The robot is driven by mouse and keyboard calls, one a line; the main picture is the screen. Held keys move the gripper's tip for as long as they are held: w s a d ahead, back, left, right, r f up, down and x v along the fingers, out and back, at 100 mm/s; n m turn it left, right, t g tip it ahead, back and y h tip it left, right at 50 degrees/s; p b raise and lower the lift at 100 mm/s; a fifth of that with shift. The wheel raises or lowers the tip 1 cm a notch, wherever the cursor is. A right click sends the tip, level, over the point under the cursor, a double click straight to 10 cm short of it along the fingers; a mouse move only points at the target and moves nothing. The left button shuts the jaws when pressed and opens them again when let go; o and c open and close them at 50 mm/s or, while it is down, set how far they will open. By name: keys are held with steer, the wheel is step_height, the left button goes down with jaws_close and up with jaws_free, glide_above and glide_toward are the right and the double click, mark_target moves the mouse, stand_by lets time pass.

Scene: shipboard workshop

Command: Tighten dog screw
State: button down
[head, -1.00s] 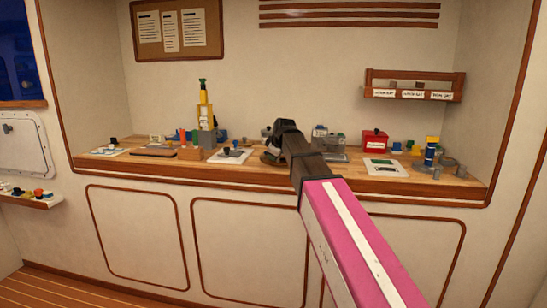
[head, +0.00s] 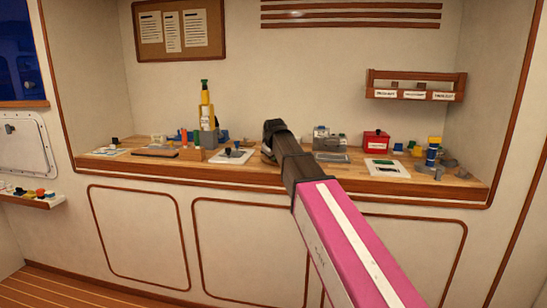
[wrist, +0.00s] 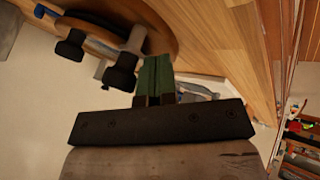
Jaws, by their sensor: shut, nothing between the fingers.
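A round bronze-brown rim (wrist: 150,22) fills the upper left of the wrist view. Two black-ended knobs on pale stems stand at it: one black knob (wrist: 71,47) farther left, and a nearer black knob (wrist: 120,74). I cannot tell which is the dog screw. My gripper (wrist: 154,62) has its green fingers together and empty, just right of the nearer knob; whether they touch it is unclear. In the head view, my dark wrist hides most of a brownish round thing (head: 267,153) on the bench, and the fingers are hidden.
The wooden bench (head: 320,175) runs along the wall. Left of my arm stand a white plate with a dark part (head: 231,156) and a yellow-grey tower (head: 206,118). Right are a grey device (head: 328,140), a red box (head: 376,139) and a white tray (head: 387,169).

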steer(key=m+h, duration=0.1)
steer(key=w+m+h, duration=0.1)
steer(key=m, duration=0.1)
steer(key=m+h, duration=0.1)
steer(key=shift+w+a+m, duration=0.25)
steer(key=shift+a+m, duration=0.05)
steer(key=shift+a, duration=0.05)
steer(key=m+h, duration=0.1)
steer(key=m, duration=0.1)
steer(key=w+m+g+h, duration=0.1)
steer(key=m, duration=0.1)
steer(key=m+g+h, duration=0.1)
steer(key=shift+w+d+m, duration=0.1)
steer(key=shift+w+m, duration=0.2)
steer(key=shift+m, duration=0.1)
steer(key=shift+d+g, duration=0.1)
steer(key=shift+g, duration=0.2)
steer(key=shift+w, duration=0.15)
